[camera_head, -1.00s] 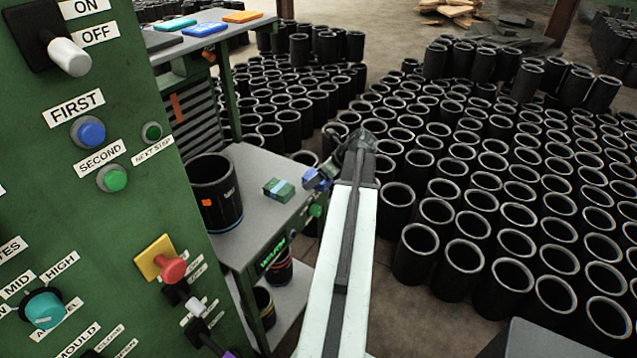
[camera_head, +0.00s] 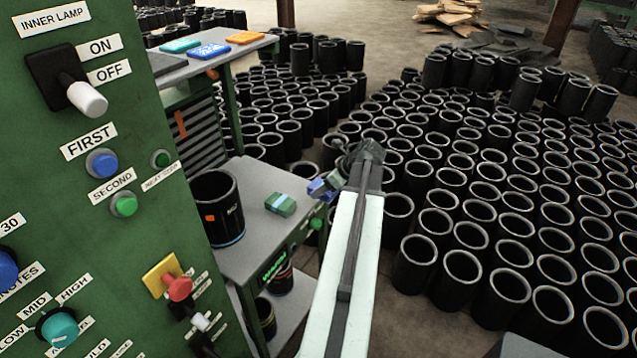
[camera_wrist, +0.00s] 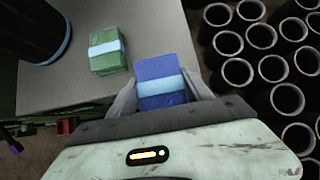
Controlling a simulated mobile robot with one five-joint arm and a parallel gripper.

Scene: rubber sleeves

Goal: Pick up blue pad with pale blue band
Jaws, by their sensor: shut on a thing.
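The blue pad with the pale blue band (camera_wrist: 160,68) is between my gripper's fingers in the wrist view. My gripper (camera_wrist: 165,96) is shut on it, one finger at each side. In the head view the blue pad (camera_head: 318,188) shows small at the end of my arm, just off the right edge of the small grey table (camera_head: 250,262), and my gripper (camera_head: 330,180) is partly hidden by my wrist. A green pad with a pale blue band (camera_head: 281,204) lies on that table, apart from the gripper; it also shows in the wrist view (camera_wrist: 108,50).
A black sleeve (camera_head: 217,208) stands on the table left of the green pad. A green control panel (camera_head: 110,220) fills the left side. Many black sleeves (camera_head: 470,200) crowd the floor to the right. A further bench (camera_head: 180,72) holds coloured pads.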

